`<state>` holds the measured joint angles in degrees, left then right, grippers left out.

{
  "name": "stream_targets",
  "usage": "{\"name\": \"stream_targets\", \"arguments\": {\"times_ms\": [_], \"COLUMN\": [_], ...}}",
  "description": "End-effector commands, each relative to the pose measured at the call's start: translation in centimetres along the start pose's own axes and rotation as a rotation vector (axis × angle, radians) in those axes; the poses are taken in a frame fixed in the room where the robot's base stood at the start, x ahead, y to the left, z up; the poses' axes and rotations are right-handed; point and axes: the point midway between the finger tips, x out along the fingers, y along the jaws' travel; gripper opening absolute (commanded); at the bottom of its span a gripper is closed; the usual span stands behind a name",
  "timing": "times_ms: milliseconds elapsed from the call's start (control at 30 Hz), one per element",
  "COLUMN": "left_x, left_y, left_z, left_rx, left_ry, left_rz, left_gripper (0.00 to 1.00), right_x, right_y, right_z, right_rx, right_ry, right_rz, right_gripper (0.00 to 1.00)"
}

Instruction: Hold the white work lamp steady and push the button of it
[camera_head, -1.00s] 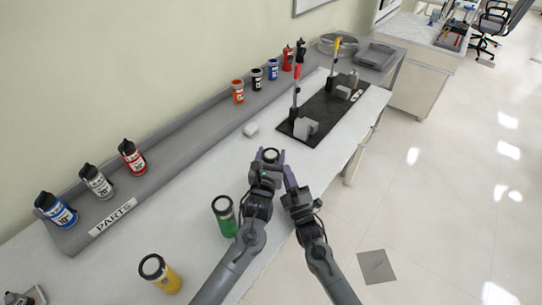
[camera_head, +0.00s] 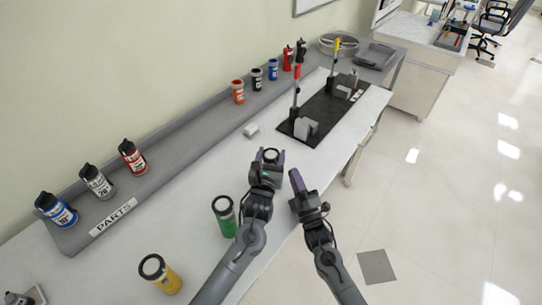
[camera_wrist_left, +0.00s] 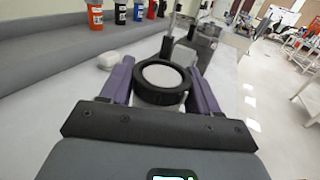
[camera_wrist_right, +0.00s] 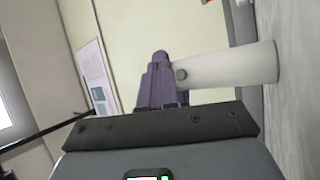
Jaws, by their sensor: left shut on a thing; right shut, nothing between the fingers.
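The white work lamp (camera_wrist_right: 230,66) shows in the right wrist view as a white cylinder reaching to the bench, with a small dark button (camera_wrist_right: 181,74) on its side. In the head view only its black-ringed top (camera_head: 271,155) shows. My left gripper (camera_head: 270,157) is shut on the lamp. In the left wrist view its purple fingers flank the round black rim and pale lens (camera_wrist_left: 162,78). My right gripper (camera_head: 295,174) is shut and empty, to the right of the lamp. In the right wrist view purple fingers overlap the lamp's head end, beside the button; I cannot tell if anything touches it.
A green canister (camera_head: 224,216) and a yellow canister (camera_head: 160,273) stand on the bench to the left. A small white block (camera_head: 251,130) lies behind the lamp. A black board (camera_head: 322,115) with lever fixtures lies farther back. Bottles line the grey shelf (camera_head: 190,133).

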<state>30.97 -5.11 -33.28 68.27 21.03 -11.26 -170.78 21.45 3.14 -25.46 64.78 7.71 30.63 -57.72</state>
Motion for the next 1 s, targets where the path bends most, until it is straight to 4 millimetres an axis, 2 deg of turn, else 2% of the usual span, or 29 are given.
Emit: {"name": "stream_targets", "arguments": {"times_ms": [400, 933, 967, 1000], "left_x": [0.0, 0.0, 0.0, 0.0], "left_y": [0.0, 0.0, 0.0, 0.0], "left_z": [-0.1, -0.1, -0.1, -0.1], "left_rx": [0.000, 0.000, 0.000, 0.000], "left_ry": [0.001, 0.001, 0.001, 0.001], "left_rz": [0.000, 0.000, 0.000, 0.000], "left_gripper": [0.20, 0.20, 0.66, 0.72], "right_x": [-2.8, -3.2, -3.2, -3.2], "right_y": [1.9, 2.3, 2.3, 2.3], "right_z": [2.0, 2.3, 2.3, 2.3], "right_rx": [0.000, 0.000, 0.000, 0.000], "right_ry": [0.000, 0.000, 0.000, 0.000], "right_rz": [-0.001, -0.001, -0.001, -0.001], "right_gripper": [0.00, 0.00, 0.00, 0.00]}}
